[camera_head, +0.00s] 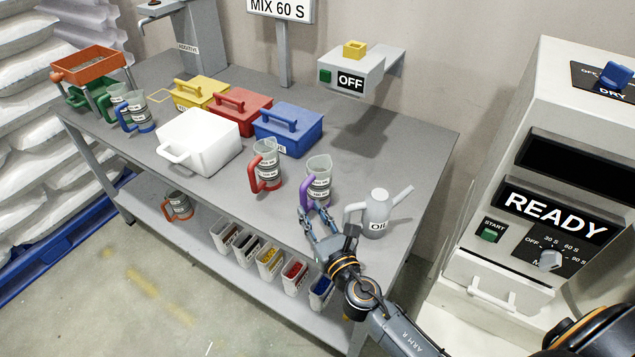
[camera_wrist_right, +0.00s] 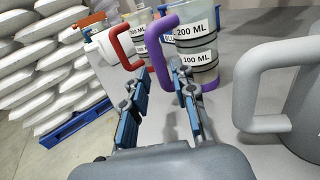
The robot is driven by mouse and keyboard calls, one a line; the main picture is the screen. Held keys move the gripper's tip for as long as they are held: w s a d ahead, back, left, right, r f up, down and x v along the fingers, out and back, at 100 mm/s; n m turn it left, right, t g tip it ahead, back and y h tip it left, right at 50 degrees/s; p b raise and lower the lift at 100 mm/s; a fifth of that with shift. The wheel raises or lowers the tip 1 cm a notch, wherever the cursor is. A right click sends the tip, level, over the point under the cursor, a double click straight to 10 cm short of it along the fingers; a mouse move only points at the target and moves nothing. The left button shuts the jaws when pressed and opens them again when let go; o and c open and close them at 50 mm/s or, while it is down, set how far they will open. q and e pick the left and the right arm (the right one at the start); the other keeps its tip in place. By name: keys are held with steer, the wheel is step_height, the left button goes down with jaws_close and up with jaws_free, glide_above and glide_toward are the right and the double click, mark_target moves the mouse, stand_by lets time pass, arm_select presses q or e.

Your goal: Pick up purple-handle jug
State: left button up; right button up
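The purple-handle jug (camera_head: 319,183) is a clear jug with measure labels and stands upright near the front of the grey table. Its purple handle (camera_head: 306,192) faces my right gripper (camera_head: 317,217). In the right wrist view, the jug (camera_wrist_right: 196,42) and its handle (camera_wrist_right: 153,52) lie just beyond the fingertips of my right gripper (camera_wrist_right: 160,72). The two blue-padded fingers are apart, with nothing clamped between them. I cannot tell whether a fingertip touches the handle. My left gripper is not in view.
A grey oil can (camera_head: 377,215) stands close right of the gripper. A red-handle jug (camera_head: 266,167) stands to the left. A white bin (camera_head: 199,142) and a blue box (camera_head: 288,129) stand farther back. The table (camera_head: 413,150) is clear at the back right.

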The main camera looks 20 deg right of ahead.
mark_target(305, 203)
steer(key=shift+w+a, duration=0.1)
steer(key=shift+w, duration=0.6)
steer(key=w, duration=0.3)
steer(key=shift+w+a+f, duration=0.1)
steer(key=shift+w+a, duration=0.1)
steer(key=shift+w, duration=0.3)
steer(key=shift+s, duration=0.1)
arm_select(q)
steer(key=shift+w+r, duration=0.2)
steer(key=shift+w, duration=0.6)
arm_select(e)
jaws_close()
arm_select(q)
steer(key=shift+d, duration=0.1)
